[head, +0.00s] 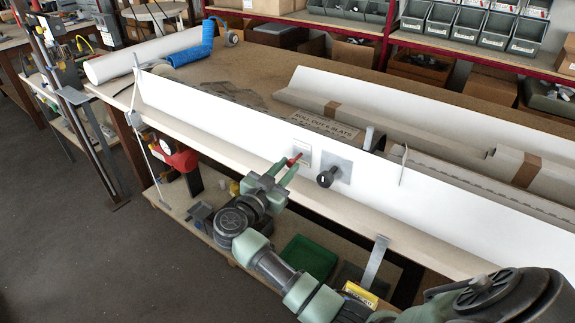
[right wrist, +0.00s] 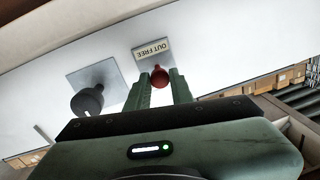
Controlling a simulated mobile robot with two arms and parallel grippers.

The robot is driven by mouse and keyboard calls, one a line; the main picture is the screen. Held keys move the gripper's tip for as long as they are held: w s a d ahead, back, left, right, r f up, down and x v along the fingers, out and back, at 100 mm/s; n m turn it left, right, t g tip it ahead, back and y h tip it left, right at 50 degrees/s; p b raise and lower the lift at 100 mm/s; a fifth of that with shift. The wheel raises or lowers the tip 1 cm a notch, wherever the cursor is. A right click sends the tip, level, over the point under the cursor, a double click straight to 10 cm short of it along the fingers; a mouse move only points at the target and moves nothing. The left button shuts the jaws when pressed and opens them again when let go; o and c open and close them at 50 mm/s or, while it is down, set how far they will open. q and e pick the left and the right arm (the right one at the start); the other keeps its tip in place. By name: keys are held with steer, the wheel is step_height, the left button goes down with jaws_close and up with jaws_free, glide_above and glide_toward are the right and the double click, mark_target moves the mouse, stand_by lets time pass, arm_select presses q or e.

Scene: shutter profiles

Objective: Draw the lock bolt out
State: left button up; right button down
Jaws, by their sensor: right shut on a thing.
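The lock bolt shows as a red knob (head: 293,161) on a small plate set in the long white profile (head: 230,118). My left gripper is not in view.
The profile stands along the front of a workbench (head: 260,67). Behind it lie more long profiles (head: 440,118) and a "ROLL OUT 8 SLATS" sign (head: 325,124). A red clamp-like device (head: 181,160) is at the left front. A green bin (head: 308,257) is below.

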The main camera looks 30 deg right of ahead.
steer(key=c, duration=1.2)
jaws_free()
steer(key=shift+s+a+f, duration=0.1)
steer(key=shift+a+f, duration=0.05)
steer(key=shift+a, duration=0.05)
steer(key=shift+c, duration=0.2)
steer(key=v, duration=0.8)
steer(key=shift+b, duration=0.45)
